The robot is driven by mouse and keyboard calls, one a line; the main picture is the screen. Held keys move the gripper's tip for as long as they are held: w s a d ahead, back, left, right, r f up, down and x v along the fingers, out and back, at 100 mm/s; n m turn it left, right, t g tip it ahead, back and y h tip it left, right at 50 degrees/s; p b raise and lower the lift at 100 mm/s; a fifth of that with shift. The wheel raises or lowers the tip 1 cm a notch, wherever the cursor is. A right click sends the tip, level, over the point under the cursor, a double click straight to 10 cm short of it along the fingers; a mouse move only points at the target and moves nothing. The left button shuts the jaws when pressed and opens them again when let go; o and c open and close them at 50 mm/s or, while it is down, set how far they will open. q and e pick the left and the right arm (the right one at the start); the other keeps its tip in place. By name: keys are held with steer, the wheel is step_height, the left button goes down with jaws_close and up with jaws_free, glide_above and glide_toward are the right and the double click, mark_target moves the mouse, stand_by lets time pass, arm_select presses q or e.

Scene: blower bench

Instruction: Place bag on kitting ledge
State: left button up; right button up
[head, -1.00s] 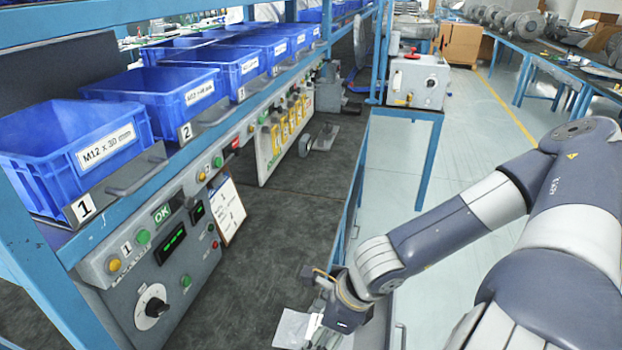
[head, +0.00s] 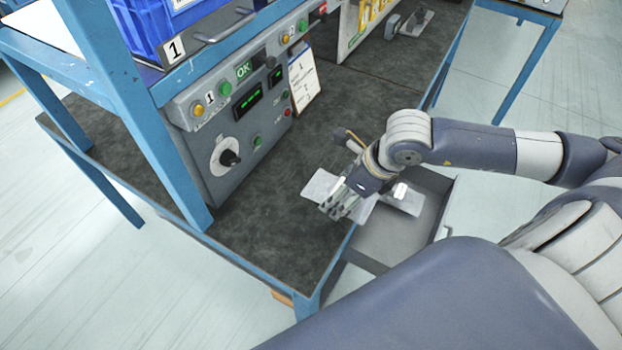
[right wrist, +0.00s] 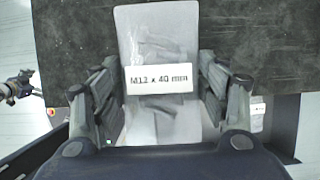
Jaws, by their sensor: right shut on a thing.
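The bag (right wrist: 158,45) is clear plastic with small parts inside and a white label reading "M12 x 40 mm". It also shows in the head view (head: 319,186). My right gripper (head: 340,203) is shut on it, with fingers on both sides in the right wrist view (right wrist: 165,100). The bag is over the front edge of the dark bench top (head: 270,225); I cannot tell whether it touches. A grey, shallow, tray-like ledge (head: 385,240) adjoins the bench's front edge, right of the gripper; I cannot tell if it is the kitting ledge. My left gripper is not clearly in view.
A grey control panel (head: 225,150) with a knob and buttons stands behind the bag. A pale flat thing (head: 405,198) lies at the grey ledge. A blue bin (head: 150,25) and a blue frame post (head: 140,110) stand left. The bench top before the panel is bare.

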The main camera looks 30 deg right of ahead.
mark_target(311, 183)
steer(key=w+a, duration=0.1)
steer(key=w, duration=0.1)
steer(key=w+a+p, duration=0.1)
steer(key=w, duration=0.2)
steer(key=w+a+p, duration=0.1)
steer(key=w, duration=0.2)
steer(key=shift+w+a+f, duration=0.15)
steer(key=shift+w+f, duration=0.05)
steer(key=shift+f, duration=0.15)
steer(key=shift+f+p, duration=0.5)
steer(key=shift+f, duration=1.3)
steer(key=o, duration=1.4)
steer(key=shift+s, duration=0.1)
steer(key=b+v, duration=0.1)
steer(key=v, duration=1.1)
